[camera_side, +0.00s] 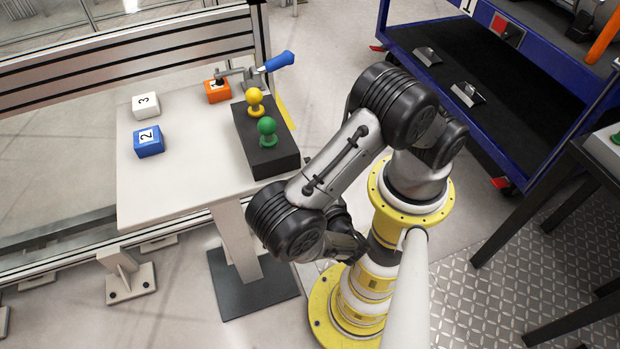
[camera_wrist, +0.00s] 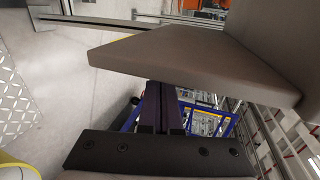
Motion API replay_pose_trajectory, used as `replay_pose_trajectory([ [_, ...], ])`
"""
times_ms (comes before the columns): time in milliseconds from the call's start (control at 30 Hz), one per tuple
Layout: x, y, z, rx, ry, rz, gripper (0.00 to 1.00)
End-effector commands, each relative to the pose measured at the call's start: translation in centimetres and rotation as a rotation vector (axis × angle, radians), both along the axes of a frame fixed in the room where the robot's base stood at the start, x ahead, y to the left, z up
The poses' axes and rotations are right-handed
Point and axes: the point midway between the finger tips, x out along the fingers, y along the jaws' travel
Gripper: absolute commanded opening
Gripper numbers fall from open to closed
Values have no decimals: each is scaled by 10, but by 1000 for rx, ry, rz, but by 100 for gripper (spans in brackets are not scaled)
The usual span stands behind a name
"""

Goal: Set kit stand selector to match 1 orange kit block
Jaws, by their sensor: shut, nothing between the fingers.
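The orange kit block (camera_side: 213,97) sits at the back of the pale table (camera_side: 185,185), partly covered by a metal clamp; its number is hard to read. A lever with a blue handle (camera_side: 279,61) stands beside it. A black box (camera_side: 270,157) on the table's right side carries a yellow knob (camera_side: 255,97) and a green knob (camera_side: 267,126). I cannot tell which of these is the kit stand selector. My gripper's dark fingers (camera_wrist: 163,90) are shut and empty in the wrist view, close to a grey-brown slab (camera_wrist: 200,65). In the side view my arm hides the fingertips.
A white block marked 3 (camera_side: 145,103) and a blue block marked 2 (camera_side: 149,141) stand on the left of the table. A blue cart (camera_side: 480,85) is at back right. A dark-framed bench (camera_side: 545,200) stands at far right. The table's front is clear.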

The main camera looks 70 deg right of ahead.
Motion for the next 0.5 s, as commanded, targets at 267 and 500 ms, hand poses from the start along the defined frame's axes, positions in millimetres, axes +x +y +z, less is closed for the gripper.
replay_pose_trajectory([
  [267, -3, 4, 45, 2, 0, -2, 0],
  [500, -3, 4, 68, 1, 0, -1, 5],
])
